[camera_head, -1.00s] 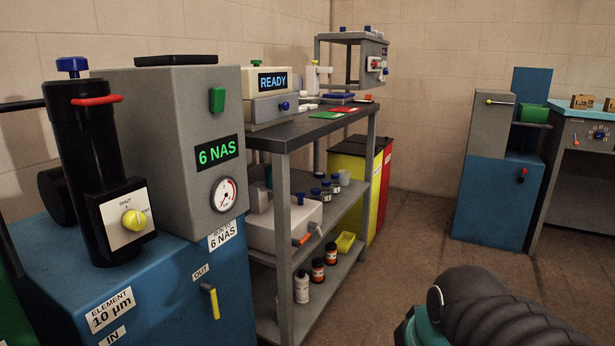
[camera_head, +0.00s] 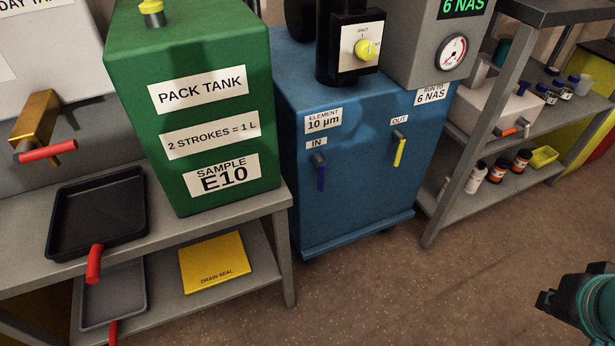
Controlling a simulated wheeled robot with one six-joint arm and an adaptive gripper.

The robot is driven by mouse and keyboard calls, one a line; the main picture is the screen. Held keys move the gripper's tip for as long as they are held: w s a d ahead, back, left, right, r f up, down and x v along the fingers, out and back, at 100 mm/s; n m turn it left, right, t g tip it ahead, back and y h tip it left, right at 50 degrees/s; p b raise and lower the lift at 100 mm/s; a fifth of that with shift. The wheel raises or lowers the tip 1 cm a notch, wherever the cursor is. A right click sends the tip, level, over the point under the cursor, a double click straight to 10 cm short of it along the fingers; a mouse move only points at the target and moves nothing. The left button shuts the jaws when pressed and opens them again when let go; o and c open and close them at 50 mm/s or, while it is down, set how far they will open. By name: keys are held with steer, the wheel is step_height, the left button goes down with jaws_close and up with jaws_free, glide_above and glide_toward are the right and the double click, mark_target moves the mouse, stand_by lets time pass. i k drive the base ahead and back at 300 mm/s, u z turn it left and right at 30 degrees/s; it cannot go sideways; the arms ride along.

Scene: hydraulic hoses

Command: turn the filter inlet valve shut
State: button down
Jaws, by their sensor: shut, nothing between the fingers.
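The blue filter cart (camera_head: 350,205) stands in the middle. A black filter housing (camera_head: 337,72) on top carries a plate with a yellow knob (camera_head: 366,50) under a SHUT mark; its exact setting is too small to tell. On the cart's front, a blue lever (camera_head: 320,172) hangs down under the IN label (camera_head: 317,144). A yellow lever (camera_head: 400,150) hangs under the OUT label. My gripper (camera_head: 546,303), black and teal, is partly in view at the lower right edge. It is shut and empty, well apart from the cart and over the floor.
A green pack tank (camera_head: 195,95) stands left of the cart on a grey bench (camera_head: 262,208). Black trays (camera_head: 98,222) with red handles and a yellow drain seal packet (camera_head: 213,263) are there. A shelf rack (camera_head: 470,130) stands right. Floor in front is clear.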

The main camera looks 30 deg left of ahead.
mark_target(320, 161)
steer(key=u, duration=1.5)
